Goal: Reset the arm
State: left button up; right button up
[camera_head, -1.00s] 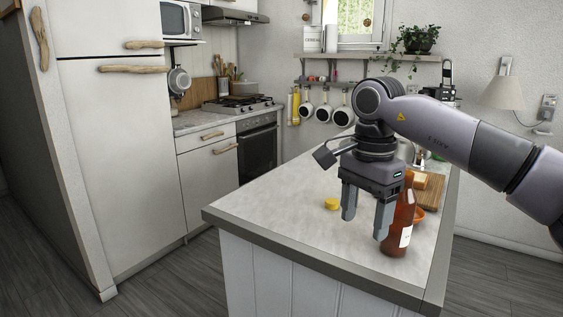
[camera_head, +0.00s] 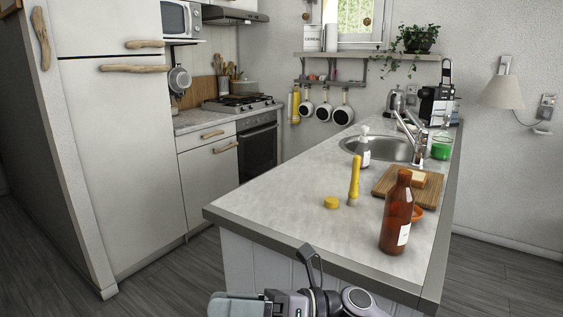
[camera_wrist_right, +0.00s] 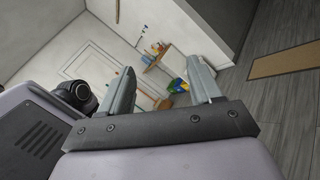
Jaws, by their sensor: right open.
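My right gripper (camera_wrist_right: 162,82) is open and empty in the right wrist view, with its two grey fingers apart. That view looks over the room, with a white door and floor beyond the fingers. In the head view my folded right arm (camera_head: 310,302) shows at the bottom edge, in front of the counter's near edge. My left gripper is not in view.
The counter (camera_head: 270,200) holds a brown bottle (camera_head: 396,220), a yellow lid (camera_head: 331,203), a yellow-handled tool (camera_head: 353,182), a cutting board (camera_head: 392,180) and a small white bottle (camera_head: 364,150). A sink (camera_head: 385,147) lies behind. The counter's left part is clear.

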jog(key=w+d+f+m+t+h, duration=0.1)
jog(key=d+f+m+t+h, duration=0.5)
jog(key=m+t, duration=0.65)
jog(key=w+d+f+m+t+h, duration=0.1)
jog(key=d+f+m+t+h, duration=0.2)
jog(key=d+f+m+t, duration=1)
jog(key=s+d+f+m+g+h, duration=0.4)
jog(key=s+f+m+g, duration=0.2)
jog(key=m, duration=0.3)
jog(key=s+d+f+m+g+h, duration=0.4)
jog(key=s+f+m+g, duration=0.2)
jog(key=s+m, duration=0.3)
jog(key=shift+s+d+m+g+h, duration=0.35)
jog(key=shift+m+g+h, duration=0.1)
jog(key=shift+m, duration=0.2)
